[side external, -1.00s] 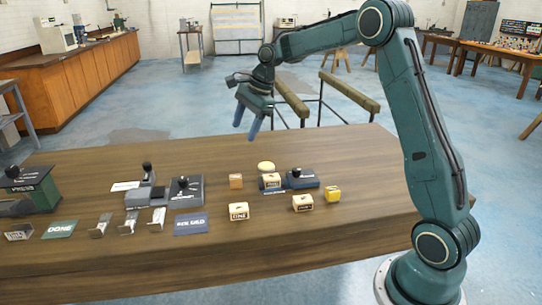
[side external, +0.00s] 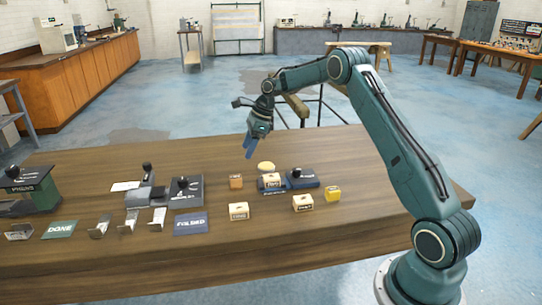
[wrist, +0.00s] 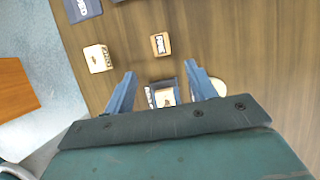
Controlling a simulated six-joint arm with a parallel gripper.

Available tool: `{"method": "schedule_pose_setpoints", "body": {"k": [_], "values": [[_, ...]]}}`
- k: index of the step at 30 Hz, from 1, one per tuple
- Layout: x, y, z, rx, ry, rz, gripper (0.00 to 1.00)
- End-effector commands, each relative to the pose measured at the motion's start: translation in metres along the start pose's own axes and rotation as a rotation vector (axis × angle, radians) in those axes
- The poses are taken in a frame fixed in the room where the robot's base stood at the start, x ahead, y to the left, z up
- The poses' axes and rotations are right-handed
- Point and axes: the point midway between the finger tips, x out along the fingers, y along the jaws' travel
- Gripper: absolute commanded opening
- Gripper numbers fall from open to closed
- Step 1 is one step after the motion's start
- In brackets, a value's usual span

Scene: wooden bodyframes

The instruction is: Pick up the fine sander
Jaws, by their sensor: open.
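Several small labelled blocks that could be the fine sander lie on the table; their lettering is too small to read surely. One cream block (side external: 271,180) sits on a dark blue base and shows between my fingers in the wrist view (wrist: 164,97). Another cream block (side external: 238,211) lies nearer the front edge and also shows in the wrist view (wrist: 97,58). A third cream block (side external: 302,203) lies to its right. An orange-brown block (side external: 236,182) is farther back, also in the wrist view (wrist: 160,44). My gripper (side external: 248,148) is open and empty above the table, behind these blocks.
A dark tool with a black knob (side external: 299,178) adjoins the cream block's base. A yellow block (side external: 333,194) and a pale yellow disc (side external: 266,166) are nearby. A blue sign (side external: 191,223), metal brackets and grey knobbed fixtures (side external: 187,191) stand left. The table's right rear is clear.

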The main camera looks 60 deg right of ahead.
Motion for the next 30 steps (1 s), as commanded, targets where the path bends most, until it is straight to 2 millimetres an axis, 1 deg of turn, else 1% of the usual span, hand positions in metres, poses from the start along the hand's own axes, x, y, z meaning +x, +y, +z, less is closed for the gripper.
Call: {"method": "schedule_pose_setpoints", "body": {"k": [5, 12, 15, 20, 27, 30], "values": [[0.021, 0.001, 0.0, -0.001, 0.001, 0.004, 0.56], [0.057, 0.001, 0.0, -0.002, 0.002, 0.003, 0.56], [0.069, 0.0, 0.0, -0.001, 0.001, 0.001, 0.56], [0.079, 0.0, 0.0, -0.001, 0.001, 0.001, 0.56], [0.081, 0.0, 0.0, -0.002, 0.001, 0.0, 0.56], [0.085, 0.0, 0.0, -0.002, 0.001, 0.0, 0.56]]}}
